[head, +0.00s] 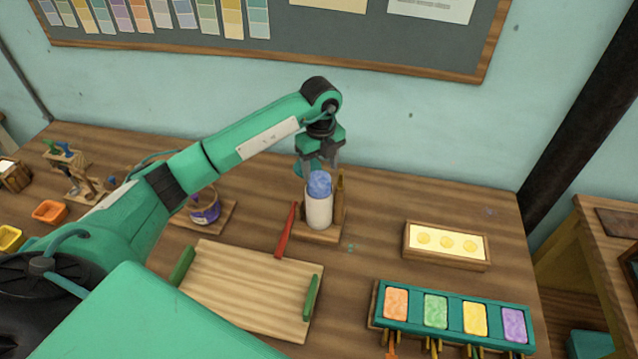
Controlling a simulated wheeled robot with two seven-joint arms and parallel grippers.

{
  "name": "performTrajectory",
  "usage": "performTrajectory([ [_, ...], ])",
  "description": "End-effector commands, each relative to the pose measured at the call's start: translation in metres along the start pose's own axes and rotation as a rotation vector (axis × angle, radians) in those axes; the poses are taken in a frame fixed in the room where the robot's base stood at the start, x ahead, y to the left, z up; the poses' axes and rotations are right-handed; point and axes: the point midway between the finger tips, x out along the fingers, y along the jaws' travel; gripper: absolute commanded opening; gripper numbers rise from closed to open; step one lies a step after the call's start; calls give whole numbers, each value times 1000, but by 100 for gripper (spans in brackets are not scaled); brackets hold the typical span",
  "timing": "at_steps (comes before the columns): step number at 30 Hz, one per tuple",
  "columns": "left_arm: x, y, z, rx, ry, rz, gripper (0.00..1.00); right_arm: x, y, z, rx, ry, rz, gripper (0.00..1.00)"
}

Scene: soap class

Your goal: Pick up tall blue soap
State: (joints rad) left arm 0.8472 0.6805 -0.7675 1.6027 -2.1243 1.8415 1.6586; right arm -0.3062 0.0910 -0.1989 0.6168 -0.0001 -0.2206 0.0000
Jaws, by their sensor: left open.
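The tall blue soap (319,183) stands upright, its rounded blue top showing above a white cylinder (319,211) around its lower part. The white cylinder rests on a small wooden board (329,233) towards the back of the table. My left gripper (321,166) points down from above, with its fingers at the level of the soap's top. It is open, and I cannot tell whether the fingers touch the soap. My right gripper is not in the head view.
A red stick-like tool (286,232) leans left of the cylinder. A wooden tray (250,290) with green handles lies in front. A purple-labelled jar (204,208) stands left. A teal mould (455,310) with coloured bars and a box of yellow discs (445,244) are right.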

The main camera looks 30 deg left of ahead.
Motion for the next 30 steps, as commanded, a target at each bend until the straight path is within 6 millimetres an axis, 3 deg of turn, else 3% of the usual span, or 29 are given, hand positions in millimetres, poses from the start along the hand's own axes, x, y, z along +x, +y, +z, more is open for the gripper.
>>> performTrajectory([
  [6, 13, 1, 1, -1, 2, 3, 61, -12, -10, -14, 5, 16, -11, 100],
  [15, 51, 2, 3, 0, 2, 1, 61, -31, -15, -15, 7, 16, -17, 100],
  [23, 56, 1, 3, 1, 0, -2, 61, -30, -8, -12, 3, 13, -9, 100],
  [28, 56, 1, 3, 1, 0, -1, 32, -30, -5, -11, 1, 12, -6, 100],
  [30, 55, 1, 3, 0, 0, -2, 27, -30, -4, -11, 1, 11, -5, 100],
])
